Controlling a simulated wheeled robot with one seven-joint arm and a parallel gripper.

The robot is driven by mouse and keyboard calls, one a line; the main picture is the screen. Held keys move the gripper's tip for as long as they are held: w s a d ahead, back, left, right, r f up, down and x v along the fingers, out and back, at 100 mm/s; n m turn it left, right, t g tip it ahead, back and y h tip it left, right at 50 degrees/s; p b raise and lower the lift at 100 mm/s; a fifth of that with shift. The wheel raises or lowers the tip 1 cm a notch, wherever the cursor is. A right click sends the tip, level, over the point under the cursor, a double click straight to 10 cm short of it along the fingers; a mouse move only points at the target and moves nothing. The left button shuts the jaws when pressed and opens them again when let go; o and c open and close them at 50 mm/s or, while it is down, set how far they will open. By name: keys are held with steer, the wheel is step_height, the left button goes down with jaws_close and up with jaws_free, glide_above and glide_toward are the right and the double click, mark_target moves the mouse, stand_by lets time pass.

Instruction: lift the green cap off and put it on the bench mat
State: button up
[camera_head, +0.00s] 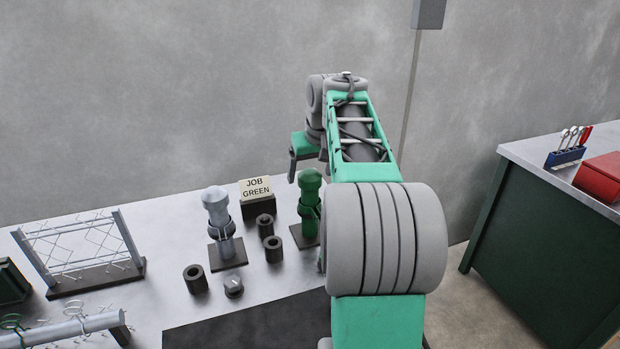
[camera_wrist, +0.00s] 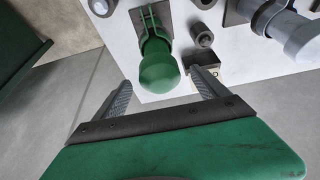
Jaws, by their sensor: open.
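The green cap (camera_head: 310,180) sits on top of a green post assembly on a dark square base (camera_head: 297,236), upright on the bench. In the wrist view the green cap (camera_wrist: 159,70) is seen from above, just beyond the fingertips. My gripper (camera_wrist: 160,82) is open and empty, with its fingers spread to either side of the cap's near end and apart from it. In the head view my gripper (camera_head: 293,168) hangs at the upper left of the cap, partly hidden by my arm. The dark bench mat (camera_head: 240,325) lies at the front of the bench, partly hidden by my arm.
A grey capped post (camera_head: 217,205) stands left of the green one. A "JOB GREEN" sign (camera_head: 257,190), several dark cylinders (camera_head: 196,279) and a grey knob (camera_head: 233,287) are nearby. A wire rack (camera_head: 85,250) stands at left. The visible mat is bare.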

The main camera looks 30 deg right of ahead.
steer(key=shift+w+f, duration=0.2)
steer(key=shift+f, duration=0.2)
steer(key=shift+c, duration=0.5)
steer(key=c, duration=1.4)
